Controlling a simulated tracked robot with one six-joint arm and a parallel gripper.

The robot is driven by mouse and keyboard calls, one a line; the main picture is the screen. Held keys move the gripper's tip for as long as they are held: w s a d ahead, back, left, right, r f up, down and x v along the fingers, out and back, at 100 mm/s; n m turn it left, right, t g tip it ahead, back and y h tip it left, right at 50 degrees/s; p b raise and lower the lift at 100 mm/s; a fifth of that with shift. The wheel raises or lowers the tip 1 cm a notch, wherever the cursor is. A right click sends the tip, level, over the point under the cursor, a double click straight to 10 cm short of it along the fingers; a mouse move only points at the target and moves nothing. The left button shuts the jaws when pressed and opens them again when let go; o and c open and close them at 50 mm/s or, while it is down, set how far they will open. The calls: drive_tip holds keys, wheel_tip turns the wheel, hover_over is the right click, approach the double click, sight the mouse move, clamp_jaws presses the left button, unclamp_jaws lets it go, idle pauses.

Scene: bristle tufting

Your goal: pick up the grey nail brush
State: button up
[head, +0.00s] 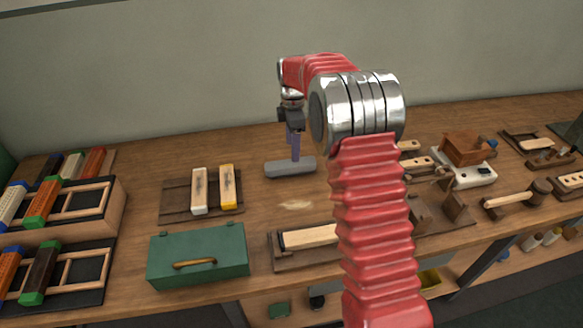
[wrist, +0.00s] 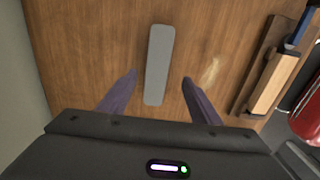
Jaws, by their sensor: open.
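The grey nail brush (wrist: 159,62) is a long, flat grey bar with rounded ends. It lies on the wooden bench, and in the head view (head: 289,168) it lies just below my gripper's tips. My gripper (wrist: 158,82) is open, with its two purple fingers on either side of the brush's near end and clear wood between each finger and the brush. In the head view my gripper (head: 294,158) points down over the brush, and one finger hides the other. I cannot tell how far the fingertips are above the bench.
A brown board (head: 173,204) with two brushes lies left of the grey brush. A green box (head: 158,261) with a brass handle stands nearer the front edge. A wooden tray (head: 280,260) with a pale block lies in front. Bare bench surrounds the grey brush.

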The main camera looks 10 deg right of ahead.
sight(291, 163)
wheel_tip(291, 163, down, 4)
drive_tip(key=shift+f, duration=0.1)
idle(0.4)
drive_tip(key=shift+w+a+f, duration=0.15)
drive_tip(key=shift+a+f, duration=0.05)
drive_tip(key=shift+f, duration=1.1)
drive_tip(key=shift+w+a+f, duration=0.15)
drive_tip(key=shift+f, duration=1.15)
drive_tip(key=c, duration=1.3)
drive_tip(key=shift+r, duration=0.15)
wheel_tip(291, 163, up, 10)
drive_tip(key=shift+f, duration=0.1)
